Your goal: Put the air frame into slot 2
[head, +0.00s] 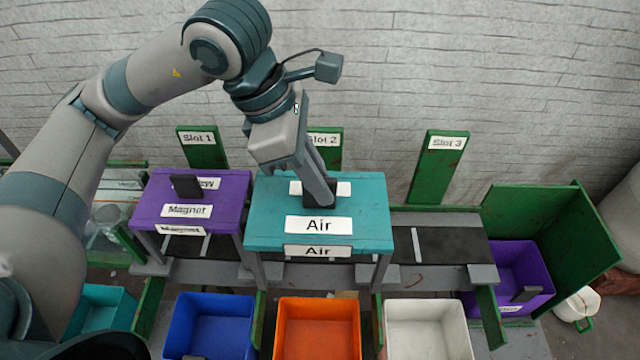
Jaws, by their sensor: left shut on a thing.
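The air frame (268,228) is a teal table-like frame with white "Air" labels. It is in the middle of the head view, over the belt in front of the slot 2 sign (328,141). My left gripper (320,196) reaches down from above and is shut on the dark handle on its top. The gripper covers part of the top label and of the sign. I cannot tell whether the frame's legs rest on the belt structure or hang just above it. My right gripper is not in view.
The purple magnet frame (225,196) stands close on the left, before the slot 1 sign (200,141). The belt (450,245) before the slot 3 sign (445,143) is clear. Blue (208,320), orange (317,325) and white bins (428,330) stand in front; a purple bin (525,270) is right.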

